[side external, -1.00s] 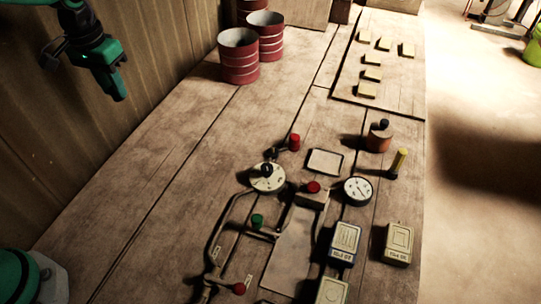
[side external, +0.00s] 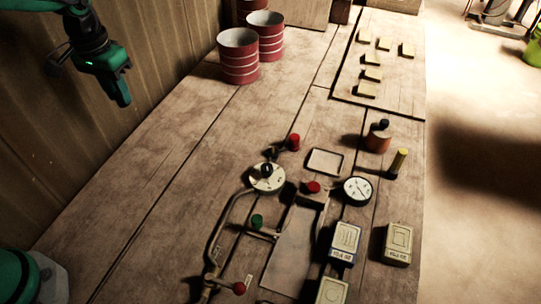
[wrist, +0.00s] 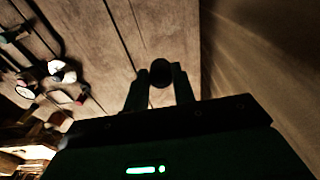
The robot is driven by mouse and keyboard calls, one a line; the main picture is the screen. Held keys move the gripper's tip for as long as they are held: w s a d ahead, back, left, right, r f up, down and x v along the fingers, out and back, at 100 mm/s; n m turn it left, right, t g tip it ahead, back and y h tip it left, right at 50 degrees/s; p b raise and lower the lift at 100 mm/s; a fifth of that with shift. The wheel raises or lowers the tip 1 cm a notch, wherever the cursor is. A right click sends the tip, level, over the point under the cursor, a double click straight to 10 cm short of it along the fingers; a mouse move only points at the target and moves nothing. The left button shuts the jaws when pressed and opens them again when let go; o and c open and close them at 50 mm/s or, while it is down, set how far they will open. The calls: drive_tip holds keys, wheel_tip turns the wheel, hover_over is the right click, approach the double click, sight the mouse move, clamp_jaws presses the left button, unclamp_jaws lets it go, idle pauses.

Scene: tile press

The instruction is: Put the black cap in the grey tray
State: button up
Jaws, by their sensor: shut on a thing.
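My gripper (side external: 122,98) is high at the upper left of the side external view, near the plank wall and well above the bench. In the wrist view my gripper (wrist: 160,80) is shut on a dark round thing, the black cap (wrist: 161,72), held between the fingertips. The cap is too dark to make out in the side external view. The small grey tray (side external: 325,162), square with a dark rim, lies flat mid-bench and looks empty. My gripper is far to the left of it and apart from it.
Around the tray stand a red-topped piece (side external: 294,142), a dial gauge (side external: 358,190), an orange pot with a black knob (side external: 377,142) and a yellow-topped post (side external: 398,163). Red drums (side external: 239,58) stand at the back. The bench's left side is clear.

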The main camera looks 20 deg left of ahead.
drive_tip(key=s+d+f+m, duration=0.1)
drive_tip(key=s+d+f, duration=0.1)
drive_tip(key=s+d, duration=0.65)
drive_tip(key=s+d+f, duration=0.2)
drive_tip(key=s+d, duration=0.2)
drive_tip(key=d, duration=0.9)
drive_tip(key=s+d+f+m, duration=0.1)
drive_tip(key=s+d+f, duration=0.2)
drive_tip(key=s+d, duration=0.55)
drive_tip(key=shift+g, duration=0.4)
drive_tip(key=w+f, duration=0.2)
drive_tip(key=w, duration=0.2)
drive_tip(key=w+f, duration=0.2)
drive_tip(key=w, duration=0.3)
drive_tip(key=w+f, duration=0.2)
drive_tip(key=w, duration=0.2)
drive_tip(key=shift+w+a+f, duration=0.25)
drive_tip(key=shift+w+f, duration=0.05)
drive_tip(key=shift+w, duration=0.05)
drive_tip(key=shift+f, duration=0.1)
drive_tip(key=shift+f, duration=1.9)
drive_tip(key=shift+f, duration=0.15)
